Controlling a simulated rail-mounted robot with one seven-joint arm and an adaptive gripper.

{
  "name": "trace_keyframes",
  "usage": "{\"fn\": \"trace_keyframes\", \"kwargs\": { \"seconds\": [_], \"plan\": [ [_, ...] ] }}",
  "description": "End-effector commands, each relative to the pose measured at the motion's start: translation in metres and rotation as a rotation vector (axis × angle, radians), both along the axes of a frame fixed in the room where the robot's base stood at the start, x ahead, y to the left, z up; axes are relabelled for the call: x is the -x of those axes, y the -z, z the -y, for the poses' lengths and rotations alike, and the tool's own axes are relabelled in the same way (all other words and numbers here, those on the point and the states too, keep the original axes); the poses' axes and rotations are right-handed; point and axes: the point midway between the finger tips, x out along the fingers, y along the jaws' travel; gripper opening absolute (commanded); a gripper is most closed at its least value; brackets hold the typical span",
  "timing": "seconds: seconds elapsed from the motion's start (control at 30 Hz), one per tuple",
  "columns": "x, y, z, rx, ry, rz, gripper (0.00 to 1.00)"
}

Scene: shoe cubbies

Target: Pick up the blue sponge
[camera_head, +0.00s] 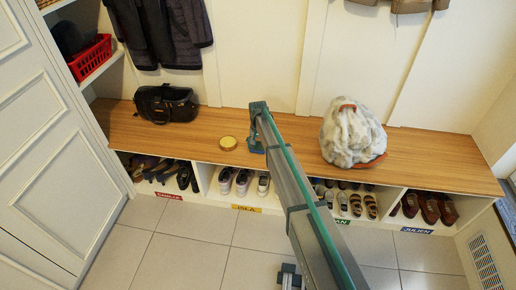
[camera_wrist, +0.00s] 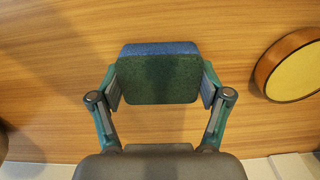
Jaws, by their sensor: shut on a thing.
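The blue sponge (camera_wrist: 159,48) is in the wrist view, with a blue strip along its top and a dark green, shaded face below. My gripper (camera_wrist: 159,82) is shut on it, with one finger pressed against each side. Wood-grain bench top shows behind and around the sponge. In the head view, the end of my arm is over the middle of the wooden bench. The sponge cannot be told apart clearly there. Whether it touches the bench is unclear.
A round yellow-topped tin (camera_head: 228,143) lies on the bench (camera_head: 290,135) close to my gripper; it also shows in the wrist view (camera_wrist: 297,72). A black bag (camera_head: 166,103) stands left, a fluffy pale bundle (camera_head: 352,135) right. Shoes fill the cubbies below.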

Motion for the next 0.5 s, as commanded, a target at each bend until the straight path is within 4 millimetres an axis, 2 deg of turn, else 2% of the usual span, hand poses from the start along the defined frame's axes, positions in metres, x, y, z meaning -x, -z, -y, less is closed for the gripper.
{"fn": "trace_keyframes", "kwargs": {
  "seconds": [0.33, 0.5],
  "plan": [
    [0.0, -0.002, 0.0, 0.0, 0.0, 0.0, 0.66],
    [0.0, -0.012, 0.0, -0.001, 0.0, 0.001, 0.66]
  ]
}}
